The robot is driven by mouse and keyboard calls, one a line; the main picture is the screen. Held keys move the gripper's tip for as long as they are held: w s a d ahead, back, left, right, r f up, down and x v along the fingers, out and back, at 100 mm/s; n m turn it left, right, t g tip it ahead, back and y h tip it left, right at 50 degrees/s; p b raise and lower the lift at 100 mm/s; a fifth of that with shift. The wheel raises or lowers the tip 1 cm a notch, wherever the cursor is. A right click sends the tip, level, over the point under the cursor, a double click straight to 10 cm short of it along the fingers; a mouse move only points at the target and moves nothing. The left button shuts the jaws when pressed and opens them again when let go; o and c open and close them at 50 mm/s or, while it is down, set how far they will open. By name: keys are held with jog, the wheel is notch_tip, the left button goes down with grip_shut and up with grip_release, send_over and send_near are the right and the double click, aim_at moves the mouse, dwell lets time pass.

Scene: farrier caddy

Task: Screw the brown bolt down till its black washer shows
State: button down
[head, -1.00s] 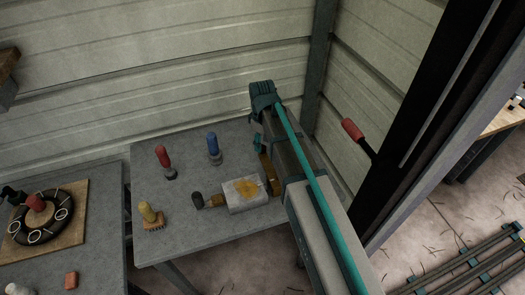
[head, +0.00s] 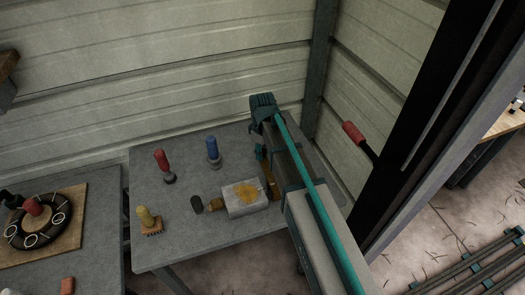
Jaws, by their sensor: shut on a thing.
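My gripper (head: 261,153) is at the far right of the grey table, below the teal end of my arm, which hides much of it. It is shut on the brown bolt (head: 270,179), a narrow brown shape just right of a pale block (head: 243,207) with a yellow patch. The bolt's lower end is close against the block's right side; I cannot tell how deep it sits. No black washer can be made out there. My fingers are small and partly covered by the arm.
A red-handled tool (head: 162,161), a blue-handled tool (head: 213,147) and a yellow-handled brush (head: 149,219) stand on the table (head: 190,245).

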jog(key=m+p, duration=0.1)
jog(key=m, duration=0.4)
jog(key=shift+m, duration=1.5)
jog(key=m+p, duration=0.1)
jog(key=m, duration=0.1)
jog(key=shift+m, duration=0.3)
jog(key=m, duration=0.5)
jog(key=shift+f+p, duration=0.1)
jog(key=shift+p, duration=0.25)
jog(key=shift+s+m, duration=0.1)
jog(key=shift+m, duration=0.3)
jog(key=m, duration=0.5)
jog(key=shift+f+p, duration=0.1)
jog(key=shift+p, duration=0.2)
